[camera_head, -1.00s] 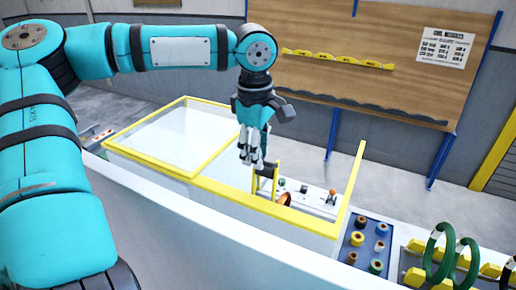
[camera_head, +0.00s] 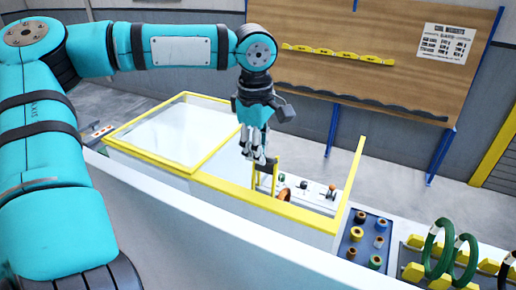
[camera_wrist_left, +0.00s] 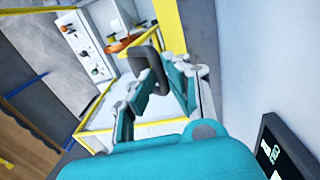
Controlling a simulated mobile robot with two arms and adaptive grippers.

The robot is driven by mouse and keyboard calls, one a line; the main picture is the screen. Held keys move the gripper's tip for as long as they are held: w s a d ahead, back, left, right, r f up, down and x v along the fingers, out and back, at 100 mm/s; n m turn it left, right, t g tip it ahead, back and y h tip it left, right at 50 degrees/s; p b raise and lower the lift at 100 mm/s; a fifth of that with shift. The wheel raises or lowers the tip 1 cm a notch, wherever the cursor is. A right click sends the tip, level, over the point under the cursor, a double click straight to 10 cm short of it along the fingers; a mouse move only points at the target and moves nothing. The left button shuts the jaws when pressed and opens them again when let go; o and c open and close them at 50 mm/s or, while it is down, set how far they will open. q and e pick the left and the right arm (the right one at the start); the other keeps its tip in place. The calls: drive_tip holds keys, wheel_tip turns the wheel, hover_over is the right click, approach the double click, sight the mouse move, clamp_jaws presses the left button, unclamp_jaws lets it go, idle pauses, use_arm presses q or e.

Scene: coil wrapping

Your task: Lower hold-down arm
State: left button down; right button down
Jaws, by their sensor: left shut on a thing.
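My left gripper (camera_head: 260,158) reaches down into the open part of the yellow-framed machine. Its fingers, also in the left wrist view (camera_wrist_left: 152,92), are shut on the dark grey handle (camera_wrist_left: 148,70) of the hold-down arm. In the head view the handle (camera_head: 268,163) shows just at the fingertips. The yellow hold-down arm (camera_wrist_left: 140,41) runs away from the handle, over an orange part (camera_wrist_left: 122,43); its far end is hard to make out. In the head view this orange part (camera_head: 284,196) is partly hidden by the yellow frame. My right gripper is not in view.
The yellow-edged guard frame (camera_head: 262,205) surrounds the opening, with a clear cover (camera_head: 170,135) to the left. A white panel with knobs (camera_head: 318,190) lies inside. A dark tray of spools (camera_head: 353,240) and green coils (camera_head: 435,248) stand to the right.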

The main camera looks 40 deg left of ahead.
use_arm(q)
drive_tip(key=shift+w, duration=0.15)
drive_tip(key=w+a+f, duration=0.1)
drive_tip(key=w, duration=0.5)
drive_tip(key=w+a+f, duration=0.1)
drive_tip(key=w, duration=0.4)
drive_tip(key=shift+w+a+f, duration=0.35)
drive_tip(key=shift+a, duration=0.05)
drive_tip(key=c, duration=1.4)
unclamp_jaws()
drive_tip(key=shift+s, duration=0.15)
drive_tip(key=shift+r, duration=0.15)
drive_tip(key=r, duration=1.1)
drive_tip(key=shift+s+d+r, duration=0.1)
drive_tip(key=shift+s+r, duration=0.25)
drive_tip(key=shift+r, duration=0.05)
